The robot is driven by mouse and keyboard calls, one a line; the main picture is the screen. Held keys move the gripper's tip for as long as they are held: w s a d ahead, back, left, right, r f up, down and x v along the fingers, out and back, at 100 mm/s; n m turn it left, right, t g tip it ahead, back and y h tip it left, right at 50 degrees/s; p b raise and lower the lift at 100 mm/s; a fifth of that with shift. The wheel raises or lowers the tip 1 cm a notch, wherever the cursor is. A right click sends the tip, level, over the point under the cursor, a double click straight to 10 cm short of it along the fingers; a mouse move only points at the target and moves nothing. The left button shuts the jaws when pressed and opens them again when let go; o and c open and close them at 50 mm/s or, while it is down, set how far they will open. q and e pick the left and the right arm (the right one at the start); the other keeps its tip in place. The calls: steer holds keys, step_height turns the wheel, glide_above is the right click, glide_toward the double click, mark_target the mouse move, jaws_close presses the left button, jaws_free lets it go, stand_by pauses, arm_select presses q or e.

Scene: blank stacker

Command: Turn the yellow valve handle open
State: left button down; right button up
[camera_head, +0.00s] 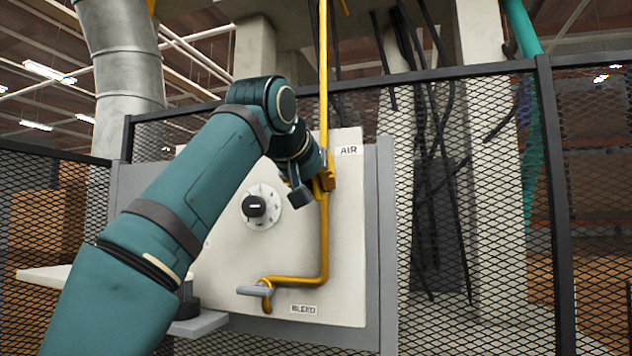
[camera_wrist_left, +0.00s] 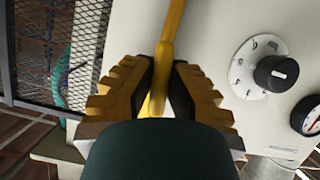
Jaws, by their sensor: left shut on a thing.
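The yellow valve handle is beside the "AIR" label (camera_head: 349,150) in the head view, mostly hidden by my left gripper (camera_head: 325,180). In the left wrist view the yellow bar of the handle (camera_wrist_left: 157,103) lies between the dark pads of my left gripper (camera_wrist_left: 160,85), which is shut on it. A yellow pipe (camera_head: 324,235) runs down the white panel (camera_head: 350,260) past the gripper and bends left near the bottom. How far the handle is turned is hidden. My right gripper is not in view.
A black knob on a white dial (camera_head: 255,206) sits left of the pipe and also shows in the left wrist view (camera_wrist_left: 276,73). A grey lever (camera_head: 253,291) is near the "BLEED" label (camera_head: 303,309). A gauge (camera_wrist_left: 308,115) is at the wrist view's right edge. Mesh fencing (camera_head: 480,200) stands behind.

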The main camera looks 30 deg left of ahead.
arm_select(q)
steer(key=shift+m+y, duration=0.3)
steer(key=shift+m, duration=0.2)
steer(key=shift+f, duration=0.1)
steer(key=c, duration=1)
jaws_free()
steer(key=shift+w, duration=0.15)
steer(key=shift+o, duration=0.2)
steer(key=v, duration=1.2)
steer(key=shift+d, duration=0.15)
